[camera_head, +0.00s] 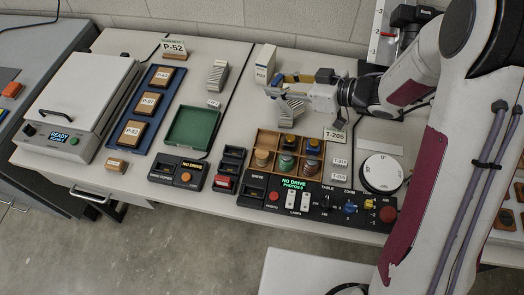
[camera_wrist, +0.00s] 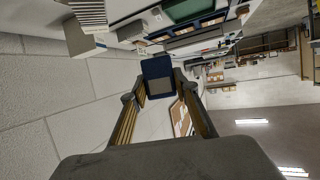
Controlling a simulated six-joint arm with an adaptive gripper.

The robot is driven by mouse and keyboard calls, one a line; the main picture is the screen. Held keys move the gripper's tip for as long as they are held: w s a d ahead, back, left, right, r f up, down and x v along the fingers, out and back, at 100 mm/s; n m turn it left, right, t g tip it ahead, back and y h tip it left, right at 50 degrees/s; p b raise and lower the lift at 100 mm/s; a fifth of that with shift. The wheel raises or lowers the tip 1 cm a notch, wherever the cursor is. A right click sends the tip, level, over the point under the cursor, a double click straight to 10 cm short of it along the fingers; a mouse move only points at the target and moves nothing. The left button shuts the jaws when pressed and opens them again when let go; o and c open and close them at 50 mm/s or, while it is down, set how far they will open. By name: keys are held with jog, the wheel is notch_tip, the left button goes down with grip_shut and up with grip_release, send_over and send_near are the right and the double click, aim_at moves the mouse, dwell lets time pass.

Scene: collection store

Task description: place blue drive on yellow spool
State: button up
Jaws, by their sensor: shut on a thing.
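My gripper (camera_wrist: 158,88) is shut on the blue drive (camera_wrist: 157,67), a small flat blue piece with a grey patch, held between the fingertips in the wrist view. In the head view my gripper (camera_head: 277,86) is raised above the back of the bench, pointing left, beyond the spool tray. The drive is small and hard to make out there. The wooden compartment tray (camera_head: 270,139) holds several spools. A pale yellowish spool (camera_head: 262,158) stands in its front left compartment; its exact colour is uncertain at this size.
A control panel (camera_head: 318,200) with knobs and switches lies in front of the tray. Left are an empty green tray (camera_head: 194,131), a blue board (camera_head: 138,120) with labelled blocks and a grey lidded machine (camera_head: 85,97).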

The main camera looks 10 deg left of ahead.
jog(key=s+a+f+n+g, duration=0.1)
jog(key=s+n+g, duration=0.2)
jog(key=s, duration=0.8)
jog(key=shift+s+a+f+n+g+y, duration=0.15)
jog(key=shift+a+f+n+g+y, duration=0.2)
jog(key=shift+g, duration=0.35)
jog(key=shift+d, duration=0.1)
send_over(265, 153)
jog(key=shift+f, duration=2.85)
jog(key=shift+f, duration=0.1)
jog(key=shift+f, duration=2)
jog(key=shift+f, duration=0.15)
jog(key=o, duration=1.1)
